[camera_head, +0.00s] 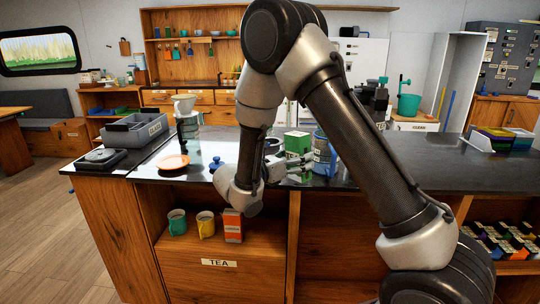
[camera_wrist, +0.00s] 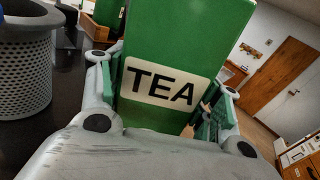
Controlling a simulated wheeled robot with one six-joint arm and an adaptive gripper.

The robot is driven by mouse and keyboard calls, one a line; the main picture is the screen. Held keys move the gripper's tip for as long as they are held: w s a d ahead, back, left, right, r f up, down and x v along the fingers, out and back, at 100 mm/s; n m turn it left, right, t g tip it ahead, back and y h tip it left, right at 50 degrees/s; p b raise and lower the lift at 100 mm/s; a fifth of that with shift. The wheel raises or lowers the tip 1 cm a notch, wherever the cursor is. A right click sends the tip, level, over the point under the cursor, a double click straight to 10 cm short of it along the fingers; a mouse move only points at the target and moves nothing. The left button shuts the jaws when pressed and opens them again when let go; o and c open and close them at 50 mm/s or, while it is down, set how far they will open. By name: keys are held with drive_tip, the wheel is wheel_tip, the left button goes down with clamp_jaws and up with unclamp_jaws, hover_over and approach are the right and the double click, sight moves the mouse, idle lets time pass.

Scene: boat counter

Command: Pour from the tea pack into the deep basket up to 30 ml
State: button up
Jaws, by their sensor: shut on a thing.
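The tea pack (camera_wrist: 160,85) is a green box with a white TEA label. In the wrist view it stands between the fingers of my gripper (camera_wrist: 165,98), which is shut on it. The pack leans a little in that view; its top is cut off by the frame. In the head view the green pack (camera_head: 298,142) is just above my gripper (camera_head: 300,170), over the dark counter. A grey perforated basket (camera_wrist: 24,75), likely the deep basket, stands left of the pack in the wrist view, apart from it. Its inside is hidden.
An orange saucer (camera_head: 173,162), a grey tray (camera_head: 135,130) and a dark scale-like device (camera_head: 100,158) are on the counter's left. Cups (camera_head: 205,224) stand on the shelf below.

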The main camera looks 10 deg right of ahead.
sight(293, 142)
idle(0.4)
drive_tip(key=shift+r, duration=3.05)
drive_tip(key=shift+a, duration=0.1)
